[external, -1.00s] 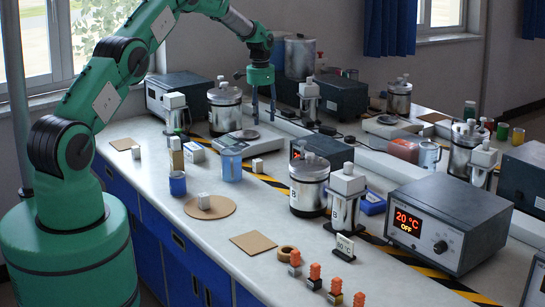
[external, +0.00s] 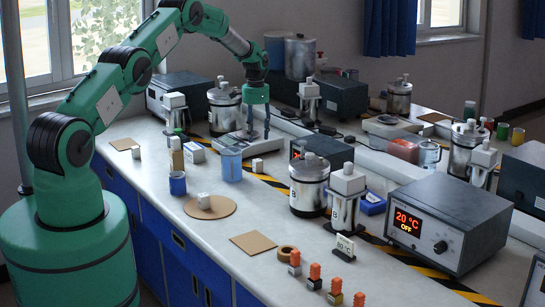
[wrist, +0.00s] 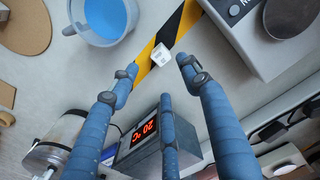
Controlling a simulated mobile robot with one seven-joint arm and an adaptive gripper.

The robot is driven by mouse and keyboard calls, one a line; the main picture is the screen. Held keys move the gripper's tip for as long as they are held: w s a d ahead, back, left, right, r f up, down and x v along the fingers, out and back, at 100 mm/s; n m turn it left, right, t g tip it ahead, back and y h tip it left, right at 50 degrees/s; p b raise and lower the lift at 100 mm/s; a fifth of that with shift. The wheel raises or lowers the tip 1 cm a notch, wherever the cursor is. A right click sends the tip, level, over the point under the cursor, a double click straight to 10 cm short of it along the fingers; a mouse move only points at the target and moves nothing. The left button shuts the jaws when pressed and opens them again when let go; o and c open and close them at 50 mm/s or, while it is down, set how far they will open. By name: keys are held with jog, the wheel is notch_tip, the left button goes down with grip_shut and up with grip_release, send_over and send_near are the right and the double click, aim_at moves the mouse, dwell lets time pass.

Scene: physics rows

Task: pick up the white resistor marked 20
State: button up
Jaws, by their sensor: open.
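A small white block (external: 257,164) stands on the bench beside the yellow-black tape, to the right of the blue-filled beaker (external: 231,164). In the wrist view the white block (wrist: 160,54) sits at the tape, ahead of and between my fingertips. It has faint dark marking that I cannot read. Another white block (external: 204,200) stands on the round cork mat (external: 222,209); its marking is unreadable too. My gripper (external: 258,134) is open and empty, pointing down above and behind the first block. Its three blue fingers are spread in the wrist view (wrist: 159,70), not touching the block.
The beaker (wrist: 103,18) and a balance (wrist: 245,50) flank the block in the wrist view. A red-display heater (wrist: 150,138) and a steel vessel (external: 309,183) stand nearby.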

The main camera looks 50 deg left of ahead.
aim_at(257, 160)
jog(key=shift+f, duration=3.9)
jog(key=shift+f, duration=0.1)
jog(key=shift+f, duration=2.5)
jog(key=c, duration=1.1)
